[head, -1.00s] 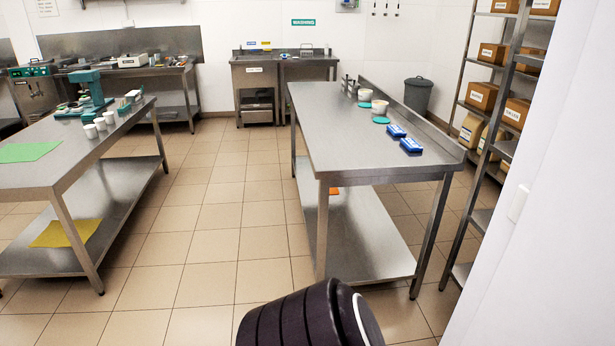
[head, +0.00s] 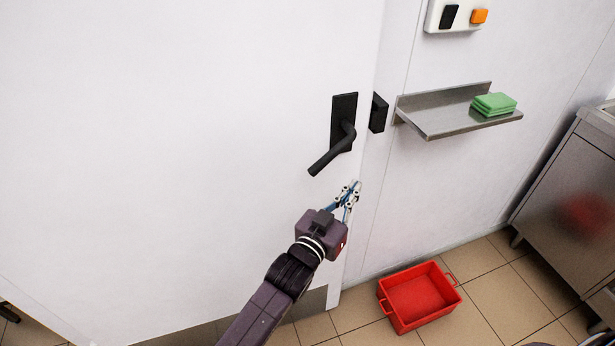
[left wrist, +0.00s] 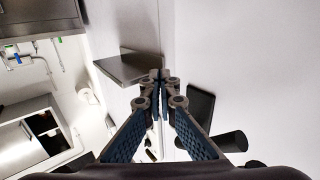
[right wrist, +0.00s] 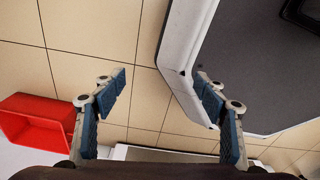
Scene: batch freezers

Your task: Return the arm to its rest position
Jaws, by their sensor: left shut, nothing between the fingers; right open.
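My left gripper (head: 347,197) is in front of the white door (head: 200,150), just below and to the right of its black lever handle (head: 333,150). Its fingers are together with nothing between them, as the left wrist view (left wrist: 158,85) also shows. It is apart from the handle, which appears at the right of that view (left wrist: 200,108). My right gripper (right wrist: 155,90) is open and empty, pointing down over the tiled floor. It does not show in the head view.
A steel wall shelf (head: 455,115) holds green sponges (head: 494,104) right of the door. A red crate (head: 420,297) stands on the floor below. A steel cabinet (head: 570,195) is at the right. A switch box (head: 458,14) is on the wall above.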

